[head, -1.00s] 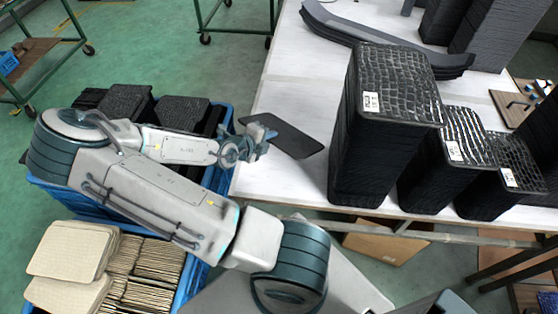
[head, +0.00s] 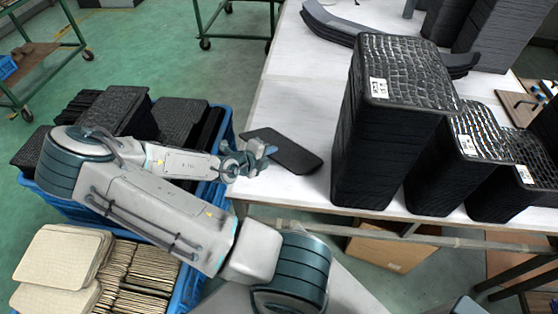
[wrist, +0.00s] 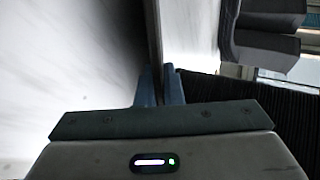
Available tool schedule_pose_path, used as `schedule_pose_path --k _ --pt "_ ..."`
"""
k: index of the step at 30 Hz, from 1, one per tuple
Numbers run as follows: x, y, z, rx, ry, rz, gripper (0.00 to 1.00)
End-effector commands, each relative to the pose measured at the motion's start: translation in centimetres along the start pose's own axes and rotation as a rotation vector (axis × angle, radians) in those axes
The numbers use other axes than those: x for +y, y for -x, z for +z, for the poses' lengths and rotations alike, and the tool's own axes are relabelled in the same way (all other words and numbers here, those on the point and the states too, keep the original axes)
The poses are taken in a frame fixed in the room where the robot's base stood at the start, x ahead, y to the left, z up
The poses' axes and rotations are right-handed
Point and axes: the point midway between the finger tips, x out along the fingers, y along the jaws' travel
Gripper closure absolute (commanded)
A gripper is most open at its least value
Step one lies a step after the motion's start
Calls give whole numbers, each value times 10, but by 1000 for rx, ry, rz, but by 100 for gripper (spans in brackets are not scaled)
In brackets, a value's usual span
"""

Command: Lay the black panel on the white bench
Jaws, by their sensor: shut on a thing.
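The black panel (head: 290,152) is a thin dark sheet with rounded corners, seen at the left part of the white bench (head: 292,100) in the head view. My gripper (head: 258,160) is shut on the panel's near left part. In the wrist view the two blue fingertips (wrist: 160,88) pinch the panel (wrist: 153,35), which shows edge-on as a thin dark strip. The white bench top fills the left of the wrist view, with a dark shadow beside the panel. I cannot tell whether the panel touches the bench.
Tall stacks of black panels (head: 385,140) stand on the bench to the right of the held panel. Blue crates with black panels (head: 118,112) and beige panels (head: 65,258) are at the left, under my arm. Grey curved parts (head: 340,35) lie at the back.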

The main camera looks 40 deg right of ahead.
Motion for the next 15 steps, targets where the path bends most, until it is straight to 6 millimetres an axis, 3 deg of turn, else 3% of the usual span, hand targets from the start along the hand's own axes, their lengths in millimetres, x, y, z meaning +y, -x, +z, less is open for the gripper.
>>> schedule_pose_path --k 2,4,15 --pt "0 0 0 0 0 0 100" --pt "0 0 0 0 0 0 79" --pt "-2 7 1 -2 2 0 78"
